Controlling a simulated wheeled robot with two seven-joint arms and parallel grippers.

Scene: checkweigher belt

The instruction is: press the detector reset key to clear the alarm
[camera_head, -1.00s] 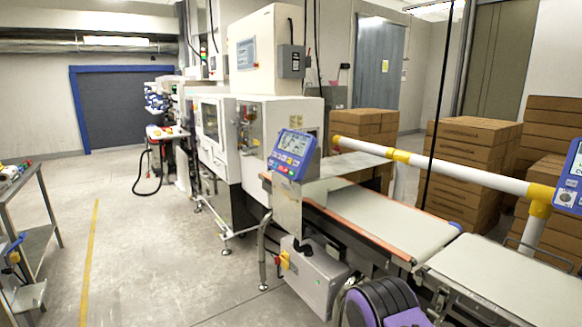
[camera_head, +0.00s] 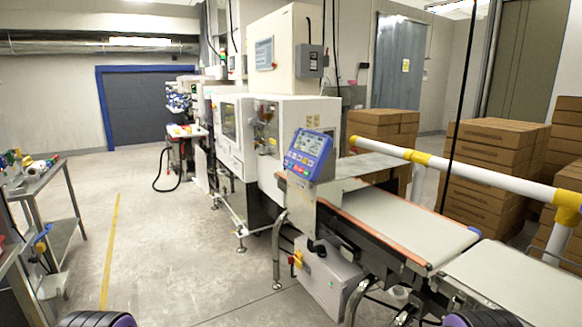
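A blue control panel (camera_head: 310,155) with a grey screen and small coloured keys along its lower part stands tilted on a metal post beside the belt. The keys are too small to read, so I cannot tell which is the reset key or whether an alarm shows. Neither of my grippers is in view. Only dark ribbed, purple-edged parts of my own arms show at the bottom edge, left and right, well apart from the panel.
The conveyor belt (camera_head: 400,220) runs toward the lower right, with a white-and-yellow rail (camera_head: 480,176) behind it. A grey box (camera_head: 325,277) with a switch sits below the panel. Brown cartons (camera_head: 490,160) are stacked behind. A metal table (camera_head: 45,195) stands left; the floor between is clear.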

